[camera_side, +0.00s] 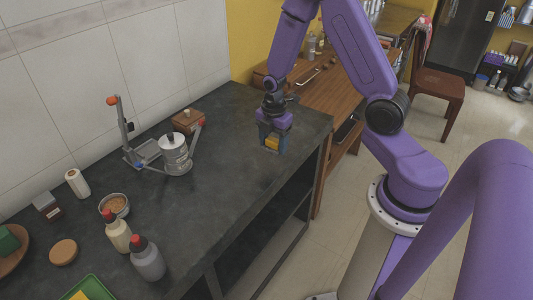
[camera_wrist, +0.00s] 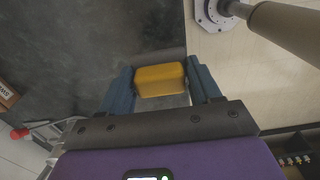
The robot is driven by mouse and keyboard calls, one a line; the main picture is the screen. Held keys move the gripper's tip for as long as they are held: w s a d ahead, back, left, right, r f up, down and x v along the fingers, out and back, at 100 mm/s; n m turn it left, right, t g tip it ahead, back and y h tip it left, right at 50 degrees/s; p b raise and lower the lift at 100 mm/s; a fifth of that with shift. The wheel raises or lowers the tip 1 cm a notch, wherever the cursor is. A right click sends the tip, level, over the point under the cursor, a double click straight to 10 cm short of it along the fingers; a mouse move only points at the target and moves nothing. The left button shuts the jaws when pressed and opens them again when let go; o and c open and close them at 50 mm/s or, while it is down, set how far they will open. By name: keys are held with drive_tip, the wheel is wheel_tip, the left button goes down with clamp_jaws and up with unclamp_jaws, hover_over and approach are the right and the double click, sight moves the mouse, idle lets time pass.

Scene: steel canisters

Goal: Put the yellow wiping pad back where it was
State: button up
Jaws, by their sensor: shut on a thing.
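The yellow wiping pad (camera_wrist: 161,80) is a small yellow block held between the two blue fingers of my gripper (camera_wrist: 163,92) in the wrist view. In the side view the pad (camera_side: 271,143) shows between the fingertips of my gripper (camera_side: 272,147), over the right end of the dark counter, close to its edge. My gripper is shut on the pad. I cannot tell whether the pad touches the counter. At the bottom left of the side view a green tray (camera_side: 88,288) is cut off by the frame, with something yellow in it.
The dark counter (camera_side: 215,195) is clear between my gripper and a steel canister (camera_side: 175,153) in a stand with upright arms. A wooden box (camera_side: 187,121) stands behind it. Two bottles (camera_side: 148,258), a bowl (camera_side: 115,204) and a round lid (camera_side: 63,252) stand at the left.

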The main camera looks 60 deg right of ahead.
sight(266, 161)
drive_tip(key=w+f, duration=0.1)
drive_tip(key=f, duration=0.1)
drive_tip(key=w+f, duration=0.1)
drive_tip(key=shift+w+d+f, duration=0.15)
drive_tip(key=shift+w+d, duration=0.15)
drive_tip(key=shift+w, duration=0.05)
drive_tip(key=shift+w+f, duration=0.15)
drive_tip(key=shift+f, duration=1.5)
drive_tip(key=shift+f, duration=0.15)
drive_tip(key=o, duration=1.1)
